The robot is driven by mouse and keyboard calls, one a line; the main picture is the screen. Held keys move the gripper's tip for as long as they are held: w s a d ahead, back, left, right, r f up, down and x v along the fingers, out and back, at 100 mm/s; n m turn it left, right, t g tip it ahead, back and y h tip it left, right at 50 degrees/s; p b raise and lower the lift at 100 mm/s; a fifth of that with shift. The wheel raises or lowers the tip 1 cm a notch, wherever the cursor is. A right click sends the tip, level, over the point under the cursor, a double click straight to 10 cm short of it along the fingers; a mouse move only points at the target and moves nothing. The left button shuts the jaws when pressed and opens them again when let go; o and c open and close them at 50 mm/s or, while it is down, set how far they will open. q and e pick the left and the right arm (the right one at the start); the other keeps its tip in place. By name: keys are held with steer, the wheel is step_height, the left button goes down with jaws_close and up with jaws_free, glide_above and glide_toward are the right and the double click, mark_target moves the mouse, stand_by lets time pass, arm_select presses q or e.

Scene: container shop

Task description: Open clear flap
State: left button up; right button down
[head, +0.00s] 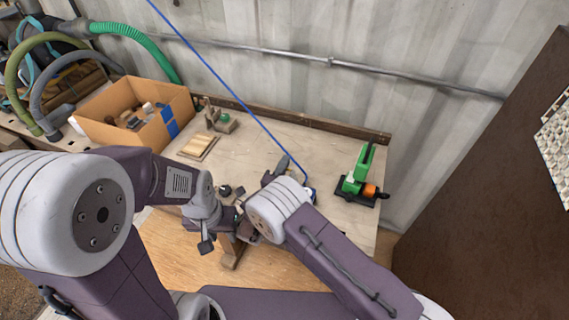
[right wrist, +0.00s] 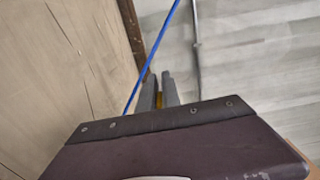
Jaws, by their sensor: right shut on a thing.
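I cannot make out a clear flap in either view. My right gripper (head: 284,164) is over the workbench, partly hidden behind its own wrist in the head view. In the right wrist view its two grey fingers (right wrist: 158,90) are close together, with a small yellowish thing (right wrist: 158,99) between them. That thing is mostly hidden, so I cannot tell what it is. My left gripper (head: 204,236) hangs above the front of the bench, beside a wooden piece (head: 232,252). Its fingertips are too small and overlapped to read.
A blue hose (head: 222,82) runs down to the bench near my right gripper. A green tool on a black base (head: 357,184) stands to the right. A cardboard box (head: 117,130), a small wooden board (head: 198,147) and loose small parts lie left. The bench's back middle (head: 310,140) is bare.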

steer(key=shift+a, duration=0.1)
stand_by(0.4)
steer(key=c, duration=1.6)
jaws_free()
steer(key=shift+o, duration=0.2)
